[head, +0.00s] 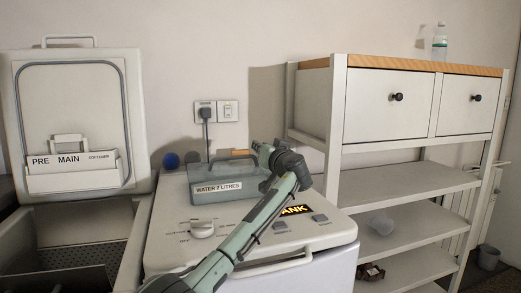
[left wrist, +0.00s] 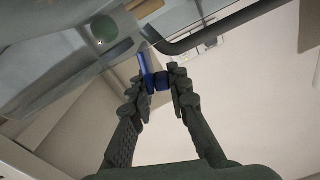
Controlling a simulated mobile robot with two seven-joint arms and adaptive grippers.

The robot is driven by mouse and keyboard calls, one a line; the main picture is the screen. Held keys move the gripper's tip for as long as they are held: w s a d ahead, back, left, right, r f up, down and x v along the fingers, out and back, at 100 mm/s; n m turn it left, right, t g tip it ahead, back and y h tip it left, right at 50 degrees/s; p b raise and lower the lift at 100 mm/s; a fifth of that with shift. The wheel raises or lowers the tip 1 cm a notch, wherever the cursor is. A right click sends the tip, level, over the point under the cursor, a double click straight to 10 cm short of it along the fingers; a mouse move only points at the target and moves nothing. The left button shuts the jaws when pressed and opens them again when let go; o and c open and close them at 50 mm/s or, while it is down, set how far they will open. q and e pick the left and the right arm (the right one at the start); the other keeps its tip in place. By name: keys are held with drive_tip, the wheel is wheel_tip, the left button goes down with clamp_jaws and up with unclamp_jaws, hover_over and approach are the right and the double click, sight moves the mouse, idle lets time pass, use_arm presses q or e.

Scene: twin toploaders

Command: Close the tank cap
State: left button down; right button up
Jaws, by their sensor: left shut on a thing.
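The clear grey water tank (head: 222,181), labelled WATER 2 LITRES, stands on top of the white machine (head: 330,232) with a brown-topped handle at its upper edge. My left arm reaches up from the bottom of the head view, and its gripper (head: 275,158) is at the tank's upper right end. In the left wrist view the left gripper (left wrist: 161,84) is shut on a small blue part (left wrist: 147,70), which may be the tank cap. A dark curved bar (left wrist: 225,28) runs just beyond the fingertips. In the head view my gripper hides this part. My right gripper is not in view.
The left lid (head: 75,100) stands open over a tub. A dial (head: 203,229) is on the machine top. A wall socket with a plug (head: 207,112) is behind. A shelf unit (head: 400,185) with drawers stands close on the right.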

use_arm(q)
drive_tip(key=shift+w+d+f+m, duration=0.1)
drive_tip(key=shift+d+m, duration=0.25)
drive_tip(key=shift+m, duration=0.35)
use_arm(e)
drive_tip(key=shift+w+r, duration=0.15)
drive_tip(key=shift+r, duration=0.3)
use_arm(q)
drive_tip(key=shift+d+m+b, duration=0.1)
drive_tip(key=shift+m+b, duration=0.25)
drive_tip(key=shift+m, duration=0.05)
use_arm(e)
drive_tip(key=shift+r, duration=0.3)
use_arm(q)
drive_tip(key=shift+w+d+m, duration=0.1)
drive_tip(key=shift+m, duration=0.2)
drive_tip(key=shift+d, duration=0.1)
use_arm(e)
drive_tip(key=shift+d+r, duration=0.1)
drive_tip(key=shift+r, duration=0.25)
use_arm(q)
drive_tip(key=shift+d+f+m, duration=0.1)
drive_tip(key=shift+m, duration=0.5)
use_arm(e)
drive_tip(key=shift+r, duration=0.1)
use_arm(q)
drive_tip(key=c, duration=1.5)
unclamp_jaws()
drive_tip(key=shift+c, duration=0.2)
